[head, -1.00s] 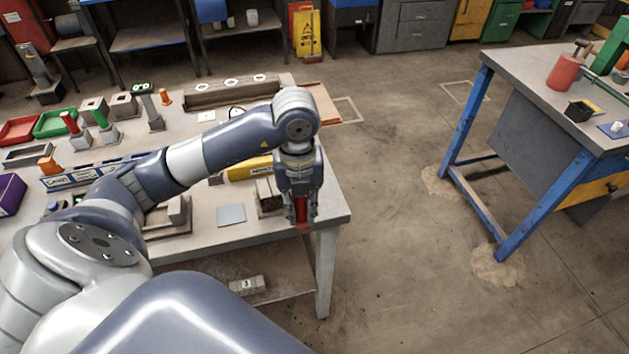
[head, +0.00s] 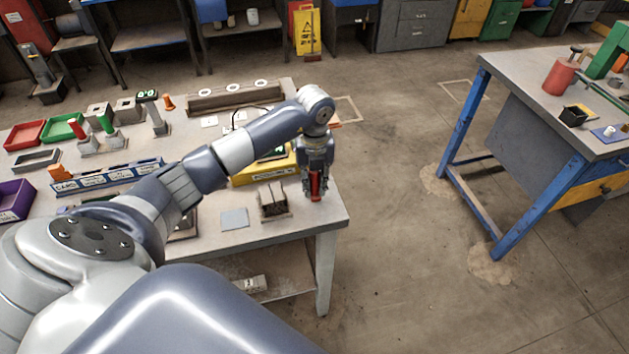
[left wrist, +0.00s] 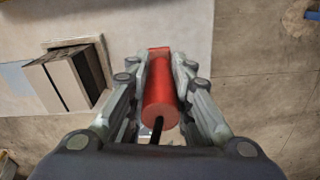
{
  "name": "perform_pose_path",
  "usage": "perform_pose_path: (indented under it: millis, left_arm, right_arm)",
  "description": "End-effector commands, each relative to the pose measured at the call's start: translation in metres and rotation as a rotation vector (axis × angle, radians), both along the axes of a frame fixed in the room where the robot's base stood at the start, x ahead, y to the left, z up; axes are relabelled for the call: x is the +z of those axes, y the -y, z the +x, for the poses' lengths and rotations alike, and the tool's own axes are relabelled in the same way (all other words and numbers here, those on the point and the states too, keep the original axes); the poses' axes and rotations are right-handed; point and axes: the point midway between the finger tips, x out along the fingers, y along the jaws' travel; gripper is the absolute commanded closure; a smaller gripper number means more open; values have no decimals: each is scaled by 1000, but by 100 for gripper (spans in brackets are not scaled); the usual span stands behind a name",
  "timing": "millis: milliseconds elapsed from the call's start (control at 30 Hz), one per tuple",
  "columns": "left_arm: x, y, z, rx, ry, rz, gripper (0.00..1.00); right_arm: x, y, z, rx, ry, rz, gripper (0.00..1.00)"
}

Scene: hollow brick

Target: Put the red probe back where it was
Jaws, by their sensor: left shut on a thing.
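My left gripper (head: 315,190) is shut on the red probe (head: 316,182), above the right end of the grey workbench. In the left wrist view the red probe (left wrist: 160,95) lies between the fingers of my left gripper (left wrist: 160,70). A thin black rod or lead sticks out of its near end. A yellow case (head: 262,172) with a dark device stands just left of the gripper, partly hidden by my arm. My right gripper is not in view.
A grey slotted block (head: 273,198) stands left of the gripper; it also shows in the left wrist view (left wrist: 68,78). A grey square plate (head: 234,218) lies beside it. Red and green handled pieces stand farther left. Another bench (head: 520,85) is at right, across open floor.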

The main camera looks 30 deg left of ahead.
Motion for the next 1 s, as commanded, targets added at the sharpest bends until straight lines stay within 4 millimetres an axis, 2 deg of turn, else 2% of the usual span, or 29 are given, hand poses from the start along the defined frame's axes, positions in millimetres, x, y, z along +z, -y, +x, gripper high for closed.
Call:
perform_pose_path:
  millis: [67, 433, 467, 500, 533, 833, 933, 1000]
  left_arm:
    - [-6, 1, -1, -1, -2, -1, 99]
    - [-13, 0, 0, -1, 1, 0, 99]
    - [-12, 0, 0, -1, 1, 0, 73]
    - [-11, 0, 0, -1, 1, 0, 64]
    - [-11, 0, 0, -1, 1, -1, 60]
    - [-11, 0, 0, 0, 1, -1, 60]
    - [-5, 0, 0, 0, 2, -1, 60]
    - [0, 0, 1, -1, 4, 0, 60]
  right_arm:
    - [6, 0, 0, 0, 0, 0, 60]
    - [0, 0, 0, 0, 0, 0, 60]
    - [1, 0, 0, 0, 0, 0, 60]
    - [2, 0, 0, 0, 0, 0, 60]
    - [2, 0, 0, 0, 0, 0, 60]
    - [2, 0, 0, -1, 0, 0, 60]
    - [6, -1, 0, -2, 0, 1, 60]
    - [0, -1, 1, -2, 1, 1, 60]
